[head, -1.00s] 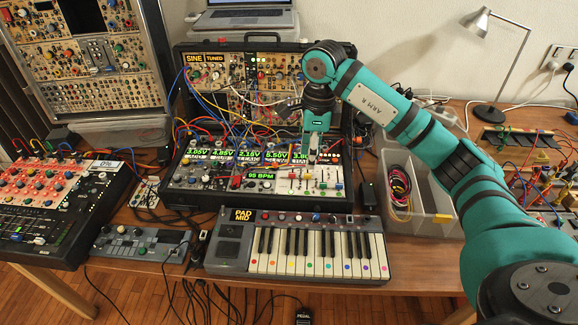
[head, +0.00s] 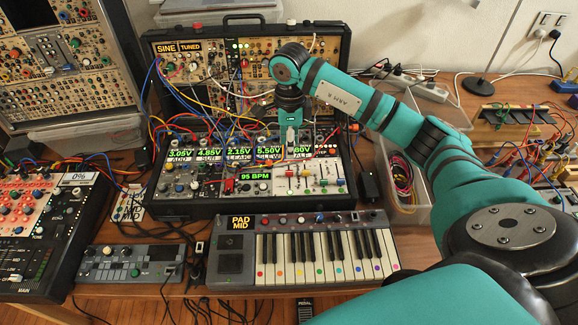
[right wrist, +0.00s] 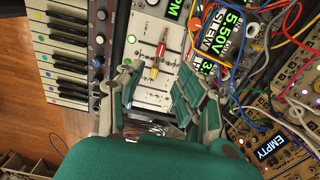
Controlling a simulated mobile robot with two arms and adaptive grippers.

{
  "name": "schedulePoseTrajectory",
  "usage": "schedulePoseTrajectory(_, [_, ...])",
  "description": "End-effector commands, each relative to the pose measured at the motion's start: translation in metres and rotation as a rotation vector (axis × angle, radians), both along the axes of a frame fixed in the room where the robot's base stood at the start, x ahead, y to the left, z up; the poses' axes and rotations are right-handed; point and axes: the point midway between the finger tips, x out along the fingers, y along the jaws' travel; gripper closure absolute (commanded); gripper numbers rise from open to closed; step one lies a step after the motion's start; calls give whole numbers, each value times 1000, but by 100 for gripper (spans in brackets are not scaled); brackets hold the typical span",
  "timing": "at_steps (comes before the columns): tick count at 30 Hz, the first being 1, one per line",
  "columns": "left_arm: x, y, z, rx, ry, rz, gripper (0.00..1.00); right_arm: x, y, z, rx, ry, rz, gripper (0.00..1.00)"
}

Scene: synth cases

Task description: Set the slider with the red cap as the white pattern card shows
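The white slider panel (head: 318,187) is at the front right of the open synth case in the head view, with small coloured caps. In the right wrist view the panel (right wrist: 146,98) shows a red cap (right wrist: 161,49) and a yellow cap (right wrist: 153,72). My right gripper (head: 291,151) is above the back left of the panel. In the right wrist view its fingers (right wrist: 157,88) are spread on both sides of the panel, with nothing between them. My left gripper is out of view.
A keyboard (head: 310,245) stands in front of the case. Patch cables (head: 190,95) hang over the modules behind and left of the panel. A grey bin of cables (head: 412,213) is to the right. A small grey device (head: 130,262) sits front left.

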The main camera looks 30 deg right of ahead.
Motion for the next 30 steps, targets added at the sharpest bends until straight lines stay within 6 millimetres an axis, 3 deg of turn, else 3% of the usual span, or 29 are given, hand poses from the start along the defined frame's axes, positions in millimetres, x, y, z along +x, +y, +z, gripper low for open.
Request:
schedulePoseTrajectory(9, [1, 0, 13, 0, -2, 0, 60, -1, 1, -67, 1, 3, 0, 63])
schedulePoseTrajectory(15, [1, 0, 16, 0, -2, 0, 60, 0, 1, -92, 1, 2, 0, 63])
schedulePoseTrajectory(27, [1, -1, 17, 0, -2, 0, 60, 0, 0, -101, -1, -1, 1, 63])
schedulePoseTrajectory(30, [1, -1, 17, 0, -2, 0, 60, 0, 0, -101, -1, -1, 1, 75])
